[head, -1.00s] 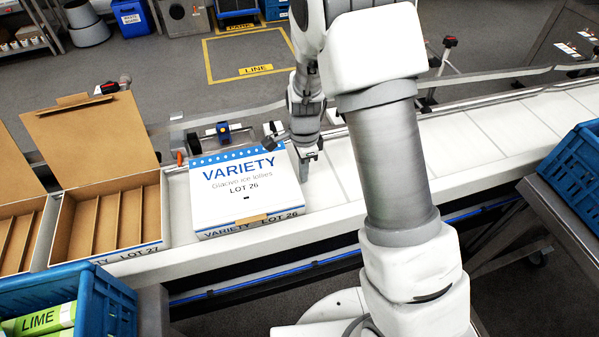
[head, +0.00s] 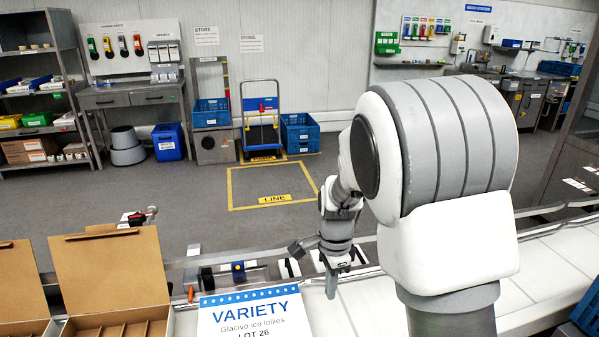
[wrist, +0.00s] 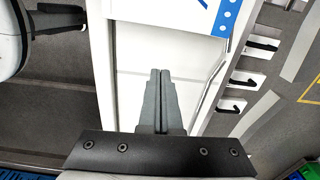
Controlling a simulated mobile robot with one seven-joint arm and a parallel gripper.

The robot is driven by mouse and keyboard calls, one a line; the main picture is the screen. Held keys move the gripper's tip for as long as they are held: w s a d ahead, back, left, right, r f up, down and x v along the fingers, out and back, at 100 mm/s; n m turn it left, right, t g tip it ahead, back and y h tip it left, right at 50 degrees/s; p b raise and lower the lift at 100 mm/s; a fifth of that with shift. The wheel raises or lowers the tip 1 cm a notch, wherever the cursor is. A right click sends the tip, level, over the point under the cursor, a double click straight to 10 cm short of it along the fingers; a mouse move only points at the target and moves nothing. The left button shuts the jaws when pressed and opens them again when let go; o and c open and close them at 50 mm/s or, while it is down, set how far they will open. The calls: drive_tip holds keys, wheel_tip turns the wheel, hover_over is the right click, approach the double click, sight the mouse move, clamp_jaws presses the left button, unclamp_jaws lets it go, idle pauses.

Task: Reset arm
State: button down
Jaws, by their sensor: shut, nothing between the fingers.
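My gripper (head: 331,285) hangs over the far side of the conveyor, just right of the closed white VARIETY box (head: 254,312), lot 26. In the wrist view my gripper (wrist: 160,72) has its two fingers pressed together with nothing between them, above bare white belt. A corner of the VARIETY box (wrist: 190,18) with its blue dotted edge shows at the top of that view, apart from the fingertips. The lower part of the box is cut off in the head view.
Open brown cartons (head: 108,270) with dividers stand left of the VARIETY box. The white conveyor (head: 560,262) is clear to the right. Rail fittings (head: 237,271) line its far edge. A blue crate (head: 590,312) shows at the right edge. Benches and shelves stand far back.

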drive_tip(key=s+d+r+n+t, duration=0.3)
drive_tip(key=s+r+n, duration=0.5)
drive_tip(key=r, duration=0.6)
drive_tip(key=s+d+r+n+t, duration=0.1)
drive_tip(key=s+r+n, duration=0.1)
drive_tip(key=s, duration=0.4)
drive_tip(key=s+d+r+n+t, duration=0.1)
drive_tip(key=s+r+n, duration=0.2)
drive_tip(key=s+n, duration=0.2)
drive_tip(key=shift+s+d+p, duration=0.3)
drive_tip(key=shift+s+p, duration=0.05)
drive_tip(key=shift+s, duration=0.6)
